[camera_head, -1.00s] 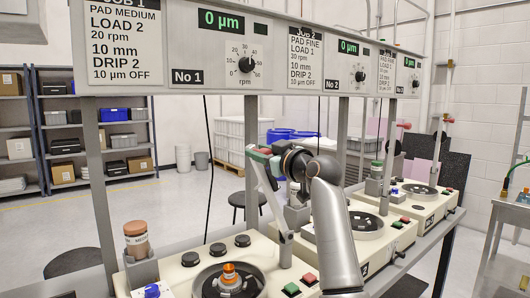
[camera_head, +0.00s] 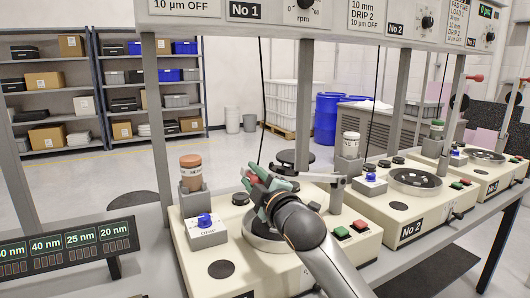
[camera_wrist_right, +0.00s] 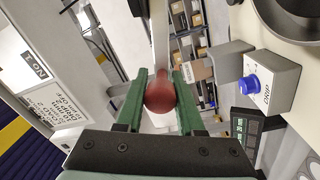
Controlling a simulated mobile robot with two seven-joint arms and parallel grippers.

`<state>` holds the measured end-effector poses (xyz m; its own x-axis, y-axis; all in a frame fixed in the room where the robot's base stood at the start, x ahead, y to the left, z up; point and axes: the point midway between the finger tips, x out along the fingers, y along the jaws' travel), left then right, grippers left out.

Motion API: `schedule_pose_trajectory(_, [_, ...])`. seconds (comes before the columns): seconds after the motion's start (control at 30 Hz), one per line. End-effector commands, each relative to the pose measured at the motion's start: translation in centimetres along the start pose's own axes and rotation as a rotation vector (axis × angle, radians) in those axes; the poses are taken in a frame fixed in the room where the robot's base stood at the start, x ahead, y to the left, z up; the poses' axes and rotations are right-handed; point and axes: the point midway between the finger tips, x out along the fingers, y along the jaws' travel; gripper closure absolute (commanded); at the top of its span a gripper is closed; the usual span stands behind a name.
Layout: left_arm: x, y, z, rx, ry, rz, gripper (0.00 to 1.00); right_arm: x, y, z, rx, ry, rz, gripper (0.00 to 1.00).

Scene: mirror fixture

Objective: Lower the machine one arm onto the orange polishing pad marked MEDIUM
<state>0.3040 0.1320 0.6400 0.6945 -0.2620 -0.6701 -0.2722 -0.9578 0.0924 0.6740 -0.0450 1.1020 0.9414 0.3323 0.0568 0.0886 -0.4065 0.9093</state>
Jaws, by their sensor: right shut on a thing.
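My right gripper (camera_head: 262,180) is at machine one (camera_head: 185,262), above its round platen (camera_head: 262,243). In the right wrist view, its green fingers are shut on a dark red ball knob (camera_wrist_right: 160,94). The pale machine one arm (camera_head: 312,177) runs nearly level from its pivot at the right to my gripper. My gripper and forearm cover most of the platen, so the orange pad and any contact with it are hidden. My left gripper is not in view.
A blue-button drip box (camera_head: 206,228) and a brown-capped bottle (camera_head: 191,170) stand left of the platen. Green and red buttons (camera_head: 350,229) are at its right. Machine two (camera_head: 400,195) stands further right. A number display (camera_head: 65,248) is at the left front.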

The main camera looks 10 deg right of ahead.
Motion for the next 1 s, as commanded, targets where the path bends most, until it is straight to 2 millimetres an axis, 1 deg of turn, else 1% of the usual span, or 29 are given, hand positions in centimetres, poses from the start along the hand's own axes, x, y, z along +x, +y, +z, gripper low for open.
schedule_pose_trajectory(0.03, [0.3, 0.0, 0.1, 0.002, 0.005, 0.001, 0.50, -0.1, -1.2, 0.4, -0.038, 0.002, 0.004, 1.00])
schedule_pose_trajectory(0.2, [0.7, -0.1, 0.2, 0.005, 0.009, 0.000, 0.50, -0.3, -4.2, 1.1, -0.145, 0.009, 0.003, 1.00])
schedule_pose_trajectory(0.4, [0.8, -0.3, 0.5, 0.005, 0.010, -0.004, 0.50, -0.4, -6.3, 1.8, -0.226, 0.013, 0.004, 1.00])
schedule_pose_trajectory(0.63, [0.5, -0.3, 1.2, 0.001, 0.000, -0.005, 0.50, -0.5, -7.3, 2.2, -0.266, 0.017, 0.005, 1.00])
schedule_pose_trajectory(1.0, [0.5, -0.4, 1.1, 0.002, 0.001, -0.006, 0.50, -0.5, -7.3, 2.2, -0.270, 0.017, 0.006, 1.00])
